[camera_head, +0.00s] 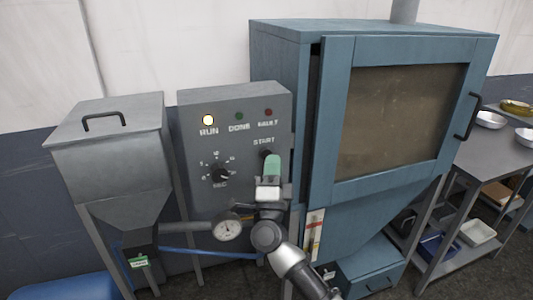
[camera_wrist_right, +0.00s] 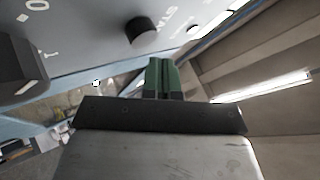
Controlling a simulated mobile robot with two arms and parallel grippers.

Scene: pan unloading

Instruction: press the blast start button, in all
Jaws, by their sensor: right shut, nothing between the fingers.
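The grey control panel (camera_head: 235,110) carries a START label, with the dark round start button (camera_head: 266,153) just below it, partly hidden behind my right gripper. My right gripper (camera_head: 272,166), with green fingers, is shut and empty in front of the panel. In the right wrist view the shut fingers (camera_wrist_right: 163,78) point up towards the panel, and the black button (camera_wrist_right: 142,31) stands out from it just left of and beyond the tips. A gap shows between them in that view; exact depth is hard to tell. The RUN lamp (camera_head: 208,120) glows yellow-white; the DONE lamp (camera_head: 239,116) and FAULT lamp (camera_head: 268,112) look dark.
A timer dial (camera_head: 220,175) sits on the panel's lower left. A blue cabinet (camera_head: 283,45) with a windowed door (camera_head: 403,117) stands close on the right. A grey hopper (camera_head: 108,150) stands left, a pressure gauge (camera_head: 227,226) below. A steel table (camera_head: 480,150) with bowls is far right.

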